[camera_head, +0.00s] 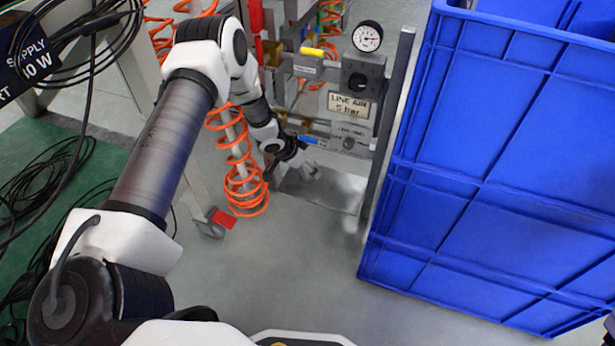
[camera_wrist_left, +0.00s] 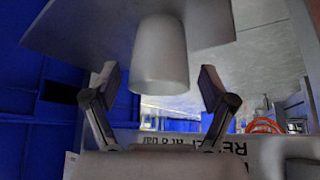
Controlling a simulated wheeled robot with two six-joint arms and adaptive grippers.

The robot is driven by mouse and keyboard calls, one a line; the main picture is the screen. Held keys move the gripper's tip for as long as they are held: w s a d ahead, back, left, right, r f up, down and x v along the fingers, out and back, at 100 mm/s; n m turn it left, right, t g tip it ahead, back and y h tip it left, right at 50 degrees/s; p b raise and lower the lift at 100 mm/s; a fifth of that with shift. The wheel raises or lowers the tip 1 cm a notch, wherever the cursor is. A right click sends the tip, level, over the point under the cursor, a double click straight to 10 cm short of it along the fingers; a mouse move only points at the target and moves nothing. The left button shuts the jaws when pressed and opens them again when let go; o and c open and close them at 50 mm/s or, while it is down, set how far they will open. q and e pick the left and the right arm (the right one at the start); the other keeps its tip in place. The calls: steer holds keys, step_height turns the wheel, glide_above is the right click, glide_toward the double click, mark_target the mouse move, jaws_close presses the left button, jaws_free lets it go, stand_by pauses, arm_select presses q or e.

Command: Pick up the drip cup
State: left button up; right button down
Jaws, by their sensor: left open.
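The drip cup (camera_wrist_left: 158,52) is a plain pale grey cylinder. In the left wrist view it hangs base-up from a grey plate (camera_wrist_left: 80,25), as that picture looks upside down. My left gripper (camera_wrist_left: 160,80) is open, with one finger on each side of the cup's near end and gaps between. In the head view my left gripper (camera_head: 297,154) reaches down beside the rack, just above the grey plate (camera_head: 332,193). A small pale shape at its tip seems to be the cup, partly hidden. My right gripper is not in view.
A large blue crate (camera_head: 490,170) stands close on the right. The rack's upright post (camera_head: 388,130), gauge (camera_head: 367,36) and LINE AIR label (camera_head: 349,105) are by the arm. Orange coiled hose (camera_head: 243,185) hangs left of the gripper. Black cables (camera_head: 60,190) lie at left.

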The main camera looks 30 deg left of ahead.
arm_select(q)
steer(key=x, duration=0.3)
steer(key=shift+s+b, duration=0.1)
steer(key=shift+b, duration=0.3)
steer(key=shift+r, duration=0.1)
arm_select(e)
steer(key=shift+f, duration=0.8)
arm_select(q)
steer(key=c, duration=1.4)
steer(key=shift+r+p, duration=0.15)
steer(key=shift+p, duration=0.15)
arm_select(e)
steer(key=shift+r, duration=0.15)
